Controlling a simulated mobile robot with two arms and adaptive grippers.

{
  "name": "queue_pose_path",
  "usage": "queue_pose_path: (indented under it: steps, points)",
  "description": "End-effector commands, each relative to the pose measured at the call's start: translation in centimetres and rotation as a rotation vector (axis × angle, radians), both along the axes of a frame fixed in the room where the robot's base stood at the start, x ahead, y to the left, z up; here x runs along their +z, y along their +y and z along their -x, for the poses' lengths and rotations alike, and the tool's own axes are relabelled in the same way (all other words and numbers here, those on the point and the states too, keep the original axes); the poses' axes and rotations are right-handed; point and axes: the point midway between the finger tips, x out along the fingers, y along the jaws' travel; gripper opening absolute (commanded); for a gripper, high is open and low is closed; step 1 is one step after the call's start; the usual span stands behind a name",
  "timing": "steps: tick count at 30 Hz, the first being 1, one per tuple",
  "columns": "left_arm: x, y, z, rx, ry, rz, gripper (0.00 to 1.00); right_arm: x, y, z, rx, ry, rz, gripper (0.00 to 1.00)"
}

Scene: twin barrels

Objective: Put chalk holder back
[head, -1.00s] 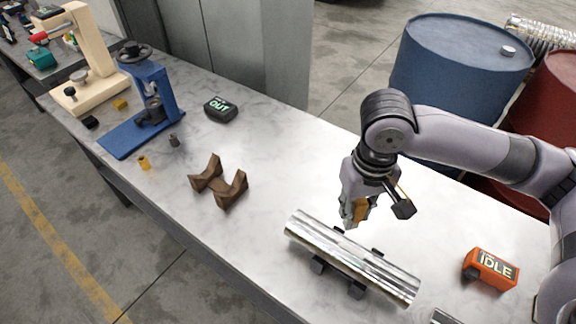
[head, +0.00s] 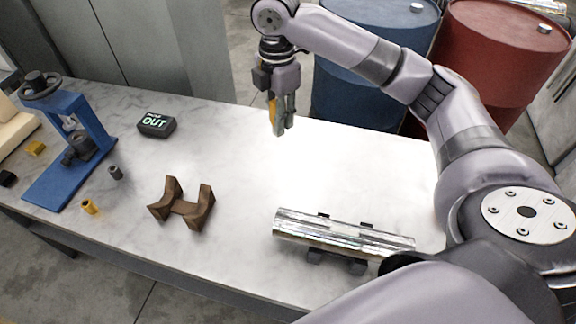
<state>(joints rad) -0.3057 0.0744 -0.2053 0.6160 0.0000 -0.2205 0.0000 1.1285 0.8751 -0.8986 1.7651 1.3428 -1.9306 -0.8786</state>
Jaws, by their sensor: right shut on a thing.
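My right gripper (head: 282,128) points down above the middle of the bench, clear of its top. It is shut on a slim greyish thing that shows only in part between the fingers; I take it for the chalk holder, though its shape is hard to make out. An orange-yellow part shows beside the fingers. A brown V-notched cradle (head: 183,208) stands empty on the bench, lower left of the gripper. My left gripper is not in view.
A shiny metal cylinder (head: 340,231) lies on dark supports at the front. A black OUT box (head: 156,124), a blue press (head: 92,130), a small yellow cylinder (head: 89,207) and a grey one (head: 115,173) are left. Blue (head: 362,100) and red (head: 497,50) barrels stand behind. The middle bench is clear.

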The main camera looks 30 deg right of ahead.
Motion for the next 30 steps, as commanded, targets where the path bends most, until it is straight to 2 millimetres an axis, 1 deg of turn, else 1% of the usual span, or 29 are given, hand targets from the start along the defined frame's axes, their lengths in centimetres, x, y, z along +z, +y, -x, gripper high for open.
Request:
queue_pose_path:
  steps: [3,9,14,17,20,30]
  points:
    - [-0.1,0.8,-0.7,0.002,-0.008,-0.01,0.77,0.6,-1.5,-1.1,0.21,-0.001,-0.001,0.0]
    - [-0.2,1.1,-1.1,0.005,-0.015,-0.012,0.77,1.2,-3.3,-2.2,0.498,-0.001,-0.002,0.0]
    - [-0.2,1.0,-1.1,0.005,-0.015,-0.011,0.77,1.4,-4.1,-2.5,0.617,0.0,-0.001,0.0]
    - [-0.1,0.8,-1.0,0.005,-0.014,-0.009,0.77,0.8,-4.3,-2.6,0.643,0.001,-0.001,0.0]
    - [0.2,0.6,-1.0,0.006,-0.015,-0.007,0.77,-1.1,-4.3,-2.4,0.649,0.006,-0.001,0.0]
    - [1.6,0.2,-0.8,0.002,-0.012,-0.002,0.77,-10.1,-4.3,-2.4,0.647,0.006,-0.002,0.0]
